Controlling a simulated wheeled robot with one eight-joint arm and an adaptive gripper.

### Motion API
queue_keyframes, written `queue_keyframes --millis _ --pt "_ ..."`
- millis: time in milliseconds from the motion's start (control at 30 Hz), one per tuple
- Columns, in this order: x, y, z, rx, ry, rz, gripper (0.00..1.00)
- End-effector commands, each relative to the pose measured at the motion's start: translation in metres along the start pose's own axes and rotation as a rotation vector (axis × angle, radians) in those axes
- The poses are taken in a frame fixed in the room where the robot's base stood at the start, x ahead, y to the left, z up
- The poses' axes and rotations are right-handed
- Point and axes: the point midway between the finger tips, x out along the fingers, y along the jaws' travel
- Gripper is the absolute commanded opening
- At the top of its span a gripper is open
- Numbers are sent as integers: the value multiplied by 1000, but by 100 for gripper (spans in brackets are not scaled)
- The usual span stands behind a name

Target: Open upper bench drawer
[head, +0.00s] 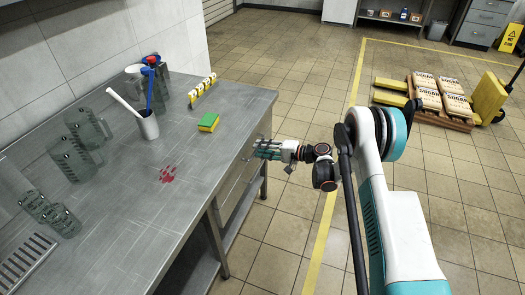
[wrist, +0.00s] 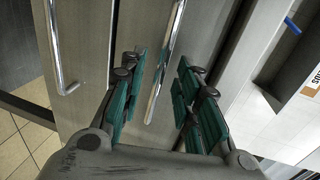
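The steel bench (head: 110,215) fills the left of the head view. My gripper (head: 268,150) is at the bench's right side, just below the top edge. In the wrist view, my gripper (wrist: 159,72) is open, with green pads on either side of a bar handle (wrist: 166,62). This handle is on the upper drawer front (wrist: 140,28), which looks flush with the bench. The pads are apart from the bar; I cannot tell how deep it lies between them. The lower drawer's handle (wrist: 54,50) shows at the left of the wrist view.
A sponge (head: 208,122), a white cup with tools (head: 148,126), glass jugs (head: 83,138) and a red stain (head: 168,174) are on the bench top. A loaded pallet (head: 440,103) stands far right. Tiled floor (head: 285,215) beside the bench is clear.

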Motion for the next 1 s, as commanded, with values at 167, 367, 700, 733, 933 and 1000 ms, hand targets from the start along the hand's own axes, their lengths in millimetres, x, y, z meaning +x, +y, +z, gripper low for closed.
queue_keyframes --millis 167,367,700,733,933,1000 --pt "0 0 0 0 0 0 28" --pt "0 0 0 0 0 0 0" --pt "-8 2 0 0 1 0 0" --pt "-11 2 0 0 1 0 0" --pt "-41 9 -1 0 3 1 0" --pt "-55 12 0 0 3 1 0"
